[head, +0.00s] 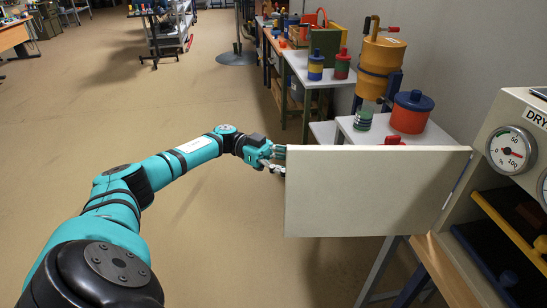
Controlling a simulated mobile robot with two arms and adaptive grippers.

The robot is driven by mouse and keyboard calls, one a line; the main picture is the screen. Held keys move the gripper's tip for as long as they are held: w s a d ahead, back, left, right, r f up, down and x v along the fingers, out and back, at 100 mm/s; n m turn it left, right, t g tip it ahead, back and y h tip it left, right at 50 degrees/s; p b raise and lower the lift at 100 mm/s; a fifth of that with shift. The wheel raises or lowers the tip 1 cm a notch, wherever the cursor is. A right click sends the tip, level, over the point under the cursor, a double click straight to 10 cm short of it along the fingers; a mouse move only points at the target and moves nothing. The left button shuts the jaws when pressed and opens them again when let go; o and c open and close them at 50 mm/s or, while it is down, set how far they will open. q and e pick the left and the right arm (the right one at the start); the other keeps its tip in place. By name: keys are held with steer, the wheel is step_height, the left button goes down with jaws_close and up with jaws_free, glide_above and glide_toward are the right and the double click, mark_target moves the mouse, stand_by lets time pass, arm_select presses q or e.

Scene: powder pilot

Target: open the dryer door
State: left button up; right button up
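The dryer (517,108) stands at the right edge, cut off by the frame, with a round dial and part of its label showing. Its pale flat door (375,192) is swung open and extends to the left from the dryer's front. The dryer's inside shows, with yellow and dark shelves or trays. My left gripper (279,160) is at the door's free left edge, with its fingertips close to or touching it. The door's edge partly hides the fingers, so I cannot tell whether they grip it. My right gripper is not in view.
More benches with coloured containers line the wall. The floor (190,270) left of the door is clear apart from my arm.

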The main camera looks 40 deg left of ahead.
arm_select(q)
steer(key=s+a, duration=0.1)
steer(key=a, duration=0.9)
steer(key=shift+s, duration=0.35)
steer(key=shift+d+f, duration=0.1)
